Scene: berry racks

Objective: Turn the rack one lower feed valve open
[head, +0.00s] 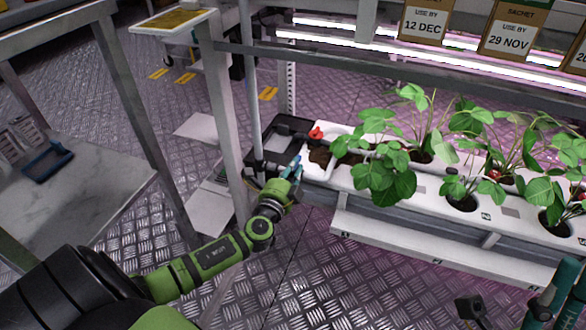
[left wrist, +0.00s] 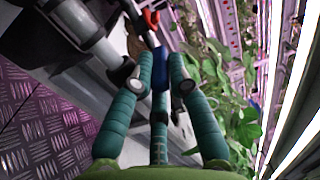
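My left gripper (head: 291,170) reaches in from the left to the near left corner of the white planter, beside a thin upright pipe. In the left wrist view its teal fingers (left wrist: 161,75) come together around a small blue piece (left wrist: 160,70), which may be a valve handle. I cannot tell whether they press on it. A red handle-like part (head: 316,132) sits on the planter's left end, just beyond the gripper; it also shows in the left wrist view (left wrist: 150,18). My right gripper (head: 556,290) is partly in view at the lower right, away from the planter; its opening is unclear.
The white planter (head: 420,186) with several leafy plants runs along the rack to the right. A black tray (head: 278,135) lies at its left end. A grey rack post (head: 226,130) stands close to my left arm. A bench (head: 85,190) is at the left.

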